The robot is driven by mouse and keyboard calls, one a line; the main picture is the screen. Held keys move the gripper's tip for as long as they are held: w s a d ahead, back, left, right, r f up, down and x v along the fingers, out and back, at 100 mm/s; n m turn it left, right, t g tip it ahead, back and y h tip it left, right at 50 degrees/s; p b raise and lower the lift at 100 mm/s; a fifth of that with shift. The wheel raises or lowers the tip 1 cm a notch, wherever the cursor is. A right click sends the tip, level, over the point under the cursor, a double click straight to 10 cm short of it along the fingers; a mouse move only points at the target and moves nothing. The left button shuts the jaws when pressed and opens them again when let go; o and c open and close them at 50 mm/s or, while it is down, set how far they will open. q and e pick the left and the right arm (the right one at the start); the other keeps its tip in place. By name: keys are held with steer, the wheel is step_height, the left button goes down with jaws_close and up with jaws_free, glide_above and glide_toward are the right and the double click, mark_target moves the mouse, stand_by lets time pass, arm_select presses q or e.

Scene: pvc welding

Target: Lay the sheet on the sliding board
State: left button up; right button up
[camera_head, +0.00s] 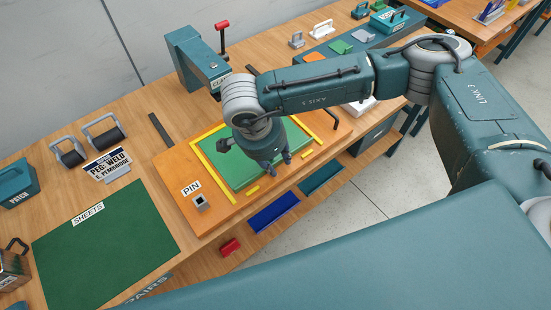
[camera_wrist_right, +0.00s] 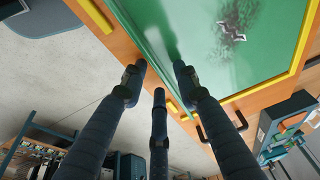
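A green sheet (camera_head: 245,165) lies flat inside the yellow frame on the orange sliding board (camera_head: 174,178). My left gripper is not in view.
A dark green mat labelled SHEETS (camera_head: 105,248) lies bare at the left. A clamp post with a red-handled lever (camera_head: 222,35) stands behind the board. A PIN socket (camera_head: 200,203) is at its left corner. Blue (camera_head: 274,213) and teal trays sit below the front edge.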

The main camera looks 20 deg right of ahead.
steer(key=shift+r, duration=0.1)
steer(key=shift+r, duration=0.15)
steer(key=b+v, duration=0.2)
steer(key=v, duration=0.9)
steer(key=shift+r+b, duration=0.35)
steer(key=shift+b, duration=0.05)
steer(key=shift+a, duration=0.1)
